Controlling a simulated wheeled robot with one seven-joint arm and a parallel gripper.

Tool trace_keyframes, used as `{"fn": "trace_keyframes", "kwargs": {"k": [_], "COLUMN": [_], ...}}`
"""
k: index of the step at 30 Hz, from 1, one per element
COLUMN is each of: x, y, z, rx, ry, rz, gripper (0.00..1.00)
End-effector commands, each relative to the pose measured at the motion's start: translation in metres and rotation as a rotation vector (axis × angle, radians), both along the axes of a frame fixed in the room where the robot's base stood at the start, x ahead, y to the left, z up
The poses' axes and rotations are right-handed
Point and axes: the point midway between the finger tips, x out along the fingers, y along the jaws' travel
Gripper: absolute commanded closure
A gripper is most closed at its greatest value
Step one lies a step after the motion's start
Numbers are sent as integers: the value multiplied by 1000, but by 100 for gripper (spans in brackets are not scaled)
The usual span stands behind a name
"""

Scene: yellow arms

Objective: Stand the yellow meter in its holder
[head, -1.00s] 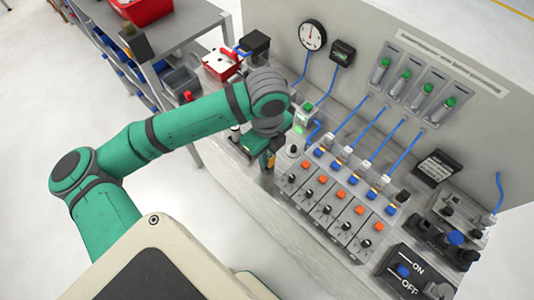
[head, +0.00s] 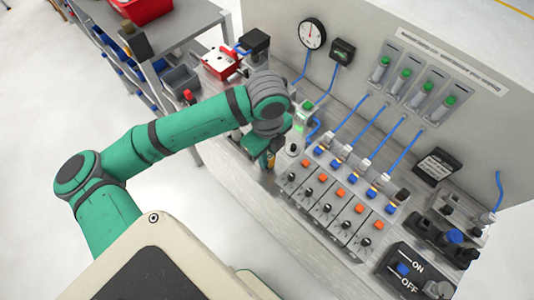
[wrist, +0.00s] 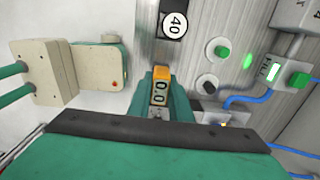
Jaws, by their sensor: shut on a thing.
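The yellow meter (wrist: 161,88) shows in the wrist view with a 0.0 display, between the two green fingers of my gripper (wrist: 160,100). My gripper is shut on it. In the head view my gripper (head: 262,148) is over the left part of the bench, and only a small yellow-orange piece of the meter (head: 268,160) shows below it. The meter's lower end is hidden, and I cannot tell whether it touches anything. I cannot make out the holder for certain in either view.
Right of the gripper in the wrist view are a green button (wrist: 222,51), a dark round knob (wrist: 208,84) and a box with a lit display (wrist: 272,74). A black-and-white 40 label (wrist: 173,22) is ahead. A row of switch modules (head: 330,205) fills the bench's middle.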

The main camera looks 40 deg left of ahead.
Motion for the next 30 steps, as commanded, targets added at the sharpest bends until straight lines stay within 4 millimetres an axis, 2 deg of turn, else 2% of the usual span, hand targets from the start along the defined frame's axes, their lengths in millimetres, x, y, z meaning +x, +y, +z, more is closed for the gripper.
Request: {"fn": "trace_keyframes", "kwargs": {"k": [26,27,29,30], "x": [0,0,0,0], "y": [0,0,0,0], "z": [-10,-10,-10,-10], "rx": [1,1,1,1], "ry": [0,0,0,0], "rz": [0,0,0,0], "gripper": [100,75,60,60]}}
